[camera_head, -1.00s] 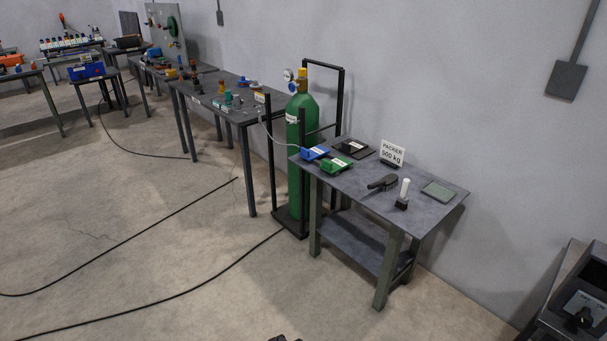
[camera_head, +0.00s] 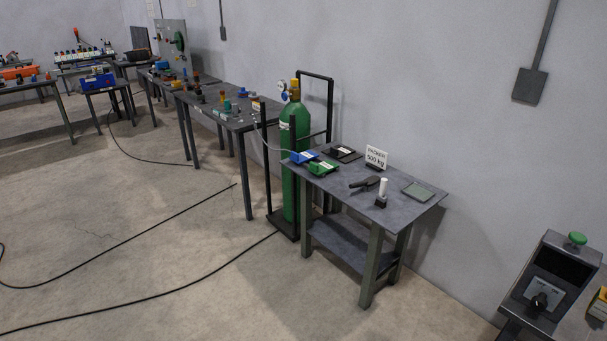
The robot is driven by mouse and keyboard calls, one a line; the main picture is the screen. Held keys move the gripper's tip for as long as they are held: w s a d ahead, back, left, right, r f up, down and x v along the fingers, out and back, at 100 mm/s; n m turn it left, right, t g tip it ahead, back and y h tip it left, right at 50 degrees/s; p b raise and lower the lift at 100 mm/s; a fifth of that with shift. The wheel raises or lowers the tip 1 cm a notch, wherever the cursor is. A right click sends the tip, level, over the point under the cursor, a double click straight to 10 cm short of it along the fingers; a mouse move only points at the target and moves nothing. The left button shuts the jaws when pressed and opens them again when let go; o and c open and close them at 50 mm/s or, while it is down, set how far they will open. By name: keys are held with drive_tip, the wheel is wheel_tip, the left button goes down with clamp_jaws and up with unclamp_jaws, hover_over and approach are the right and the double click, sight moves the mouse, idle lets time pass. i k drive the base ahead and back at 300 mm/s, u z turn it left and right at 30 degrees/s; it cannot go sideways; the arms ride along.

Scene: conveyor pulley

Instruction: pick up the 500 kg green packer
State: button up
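A small green device (camera_head: 323,168) with a pale label lies on the near grey table (camera_head: 350,190), toward its left edge. A blue device of similar shape (camera_head: 303,157) lies just behind and left of it. A white sign reading "PACKER 500 kg" (camera_head: 376,157) stands at the back of the same table. The labels on the devices are too small to read. My gripper is not visible in the current view.
A dark brush (camera_head: 364,184), a white-topped upright item (camera_head: 382,193) and a flat pad (camera_head: 418,191) share the table. A green gas cylinder (camera_head: 290,165) stands in a black frame on its left. A control stand (camera_head: 550,285) is at right. Cables cross the open floor.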

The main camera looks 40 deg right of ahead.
sight(321, 168)
drive_tip(key=z, duration=0.55)
drive_tip(key=i, duration=1.5)
drive_tip(key=u, duration=0.75)
drive_tip(key=i, duration=0.3)
drive_tip(key=u, duration=0.25)
drive_tip(key=k, duration=0.95)
drive_tip(key=z, duration=0.1)
